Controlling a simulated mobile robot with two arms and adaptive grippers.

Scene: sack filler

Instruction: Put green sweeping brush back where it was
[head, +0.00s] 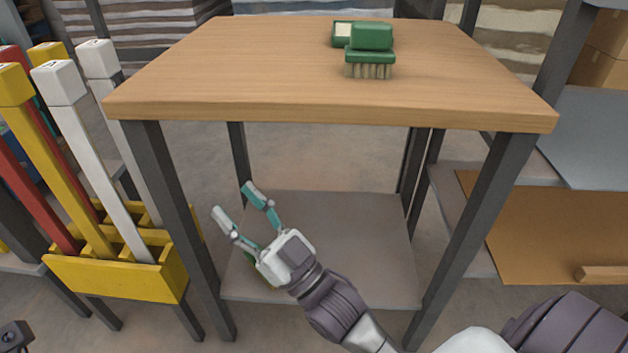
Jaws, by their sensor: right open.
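A green brush (370,57) with pale bristles pointing down rests on the wooden tabletop (250,70), right of the middle and toward the back. My right gripper (232,202) is open with nothing between its fingers. It is well below the tabletop, in front of or over the grey lower shelf (370,235); its exact depth is hard to tell. A bit of something green shows beside the gripper's palm, mostly hidden by it.
A small green item with a pale panel (343,31) sits behind the brush. A yellow holder (118,272) with red, yellow and white bars stands left of the table. A shelf with brown board (560,225) is at the right. The front tabletop is clear.

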